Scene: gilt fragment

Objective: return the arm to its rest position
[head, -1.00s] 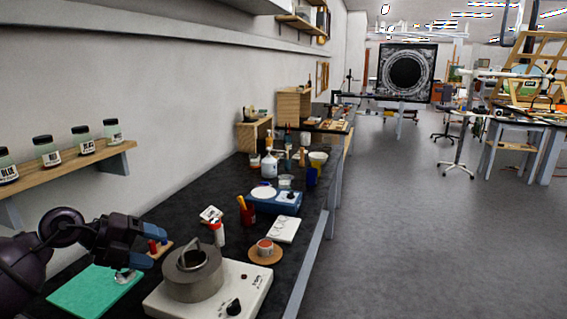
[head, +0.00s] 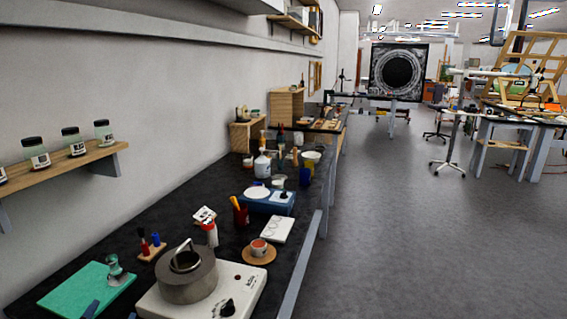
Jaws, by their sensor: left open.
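Only the blue fingertips of my left gripper (head: 111,312) show, at the bottom edge of the head view. They are apart and I see nothing between them; the rest of that arm is out of the picture. The fingertips are at the near edge of the green mat (head: 70,293), left of the white hot plate (head: 245,293). A small glass vessel (head: 114,266) stands on the far part of the mat, apart from the fingertips. My right gripper is not in view.
A metal pot (head: 187,277) sits on the hot plate. A small rack (head: 152,250) with red and blue vials stands behind. A cup (head: 259,247) rests on a round coaster. A wall shelf (head: 75,160) holds several jars. The floor (head: 400,250) right of the bench is clear.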

